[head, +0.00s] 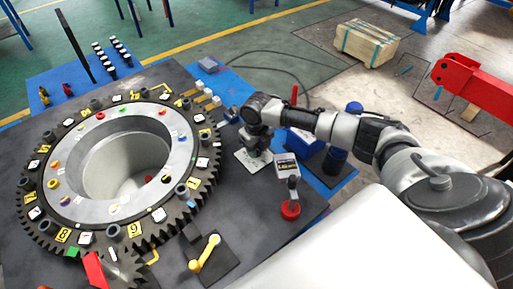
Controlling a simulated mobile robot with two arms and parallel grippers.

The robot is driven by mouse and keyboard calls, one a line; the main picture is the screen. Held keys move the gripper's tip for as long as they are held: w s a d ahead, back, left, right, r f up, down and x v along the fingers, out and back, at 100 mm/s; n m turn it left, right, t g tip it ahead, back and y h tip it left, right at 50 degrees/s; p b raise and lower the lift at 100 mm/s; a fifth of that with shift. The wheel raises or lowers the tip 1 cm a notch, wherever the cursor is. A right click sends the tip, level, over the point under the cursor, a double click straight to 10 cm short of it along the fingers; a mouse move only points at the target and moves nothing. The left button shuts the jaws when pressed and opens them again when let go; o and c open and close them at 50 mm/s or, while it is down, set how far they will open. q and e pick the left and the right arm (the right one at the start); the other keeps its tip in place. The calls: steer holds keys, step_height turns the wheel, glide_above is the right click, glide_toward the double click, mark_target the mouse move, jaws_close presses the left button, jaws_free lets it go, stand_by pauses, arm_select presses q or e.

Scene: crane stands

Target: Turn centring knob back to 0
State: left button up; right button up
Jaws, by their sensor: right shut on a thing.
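My right arm comes in from the right. Its gripper (258,148) points down at a small pale plate with markings (247,163) on the dark table, right of the big gear ring. The gripper is shut on the centring knob, which is mostly hidden under the gripper. The knob's pointer and the 0 mark cannot be read at this size. A small display box (287,165) with a dark readout stands just right of the plate; its digits are too small to read surely. My left gripper is not in view.
The big toothed ring (45,208) with yellow number tags fills the left of the dark table. A red round knob (290,210) with an upright lever stands in front of the display box. A yellow crank (205,253) is nearer. Blue blocks (301,142) stand close behind my gripper.

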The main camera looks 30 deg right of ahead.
stand_by(0.4)
steer(key=o, duration=0.9)
steer(key=shift+r, duration=0.1)
step_height(320, 180, up, 11)
steer(key=shift+f+b, duration=0.2)
steer(key=shift+b, duration=0.75)
